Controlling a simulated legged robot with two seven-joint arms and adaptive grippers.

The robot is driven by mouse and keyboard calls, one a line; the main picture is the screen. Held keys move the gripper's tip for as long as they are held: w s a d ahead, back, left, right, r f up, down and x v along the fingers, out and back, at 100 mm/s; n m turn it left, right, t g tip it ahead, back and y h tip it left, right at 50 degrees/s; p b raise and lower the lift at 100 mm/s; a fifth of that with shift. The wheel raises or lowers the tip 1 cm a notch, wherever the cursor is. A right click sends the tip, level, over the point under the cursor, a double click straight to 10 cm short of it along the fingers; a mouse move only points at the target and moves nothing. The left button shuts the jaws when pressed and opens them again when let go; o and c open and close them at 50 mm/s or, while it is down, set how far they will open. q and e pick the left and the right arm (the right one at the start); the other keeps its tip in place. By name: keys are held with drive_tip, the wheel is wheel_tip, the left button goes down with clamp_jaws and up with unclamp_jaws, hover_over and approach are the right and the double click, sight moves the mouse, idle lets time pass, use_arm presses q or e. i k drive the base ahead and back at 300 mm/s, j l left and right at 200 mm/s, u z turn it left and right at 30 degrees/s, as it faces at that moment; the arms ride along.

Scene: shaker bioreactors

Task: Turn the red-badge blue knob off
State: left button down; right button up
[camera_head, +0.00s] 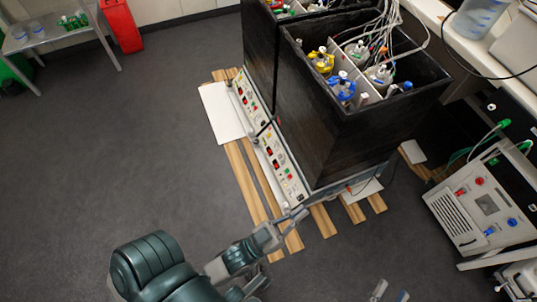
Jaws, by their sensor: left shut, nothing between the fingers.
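A white control box (470,215) stands at the right edge and carries blue knobs, one lower left (489,231) and one to its right (512,222), plus red knobs (479,181). A red badge beside a blue knob is too small to make out. The shaker's white front panel (282,165) has small red, green and dark controls. My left gripper (297,214) is shut and empty, by the near lower corner of the shaker panel; contact cannot be told. My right gripper (388,292) is open and empty at the bottom edge, its fingers apart and partly cut off.
The black shaker housing (345,140) holds bottles and many tubes. Wooden slats (240,170) and a white board (222,112) lie beneath and beside it. A metal table (45,45) and red bin (121,25) stand at upper left. Floor at left is clear.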

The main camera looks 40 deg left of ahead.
sight(408, 85)
drive_tip(key=l+u, duration=0.1)
drive_tip(key=u, duration=0.45)
drive_tip(key=i+l+u, duration=0.2)
drive_tip(key=u, duration=0.15)
drive_tip(key=i+l+u, duration=0.2)
drive_tip(key=l+u, duration=0.15)
drive_tip(key=l, duration=0.15)
drive_tip(key=i+l+u, duration=0.1)
drive_tip(key=l+u, duration=0.25)
drive_tip(key=i+l+u, duration=0.2)
drive_tip(key=l, duration=0.8)
drive_tip(key=l+u, duration=0.2)
drive_tip(key=l, duration=0.8)
drive_tip(key=k+l+u, duration=0.1)
drive_tip(key=l, duration=0.2)
drive_tip(key=k+l+u, duration=0.15)
drive_tip(key=k+l, duration=0.15)
drive_tip(key=k, duration=0.3)
drive_tip(key=i+j, duration=0.35)
drive_tip(key=i+j+z, duration=0.1)
drive_tip(key=i+j, duration=0.2)
drive_tip(key=j, duration=0.2)
drive_tip(key=z, duration=1.5)
drive_tip(key=i, duration=0.05)
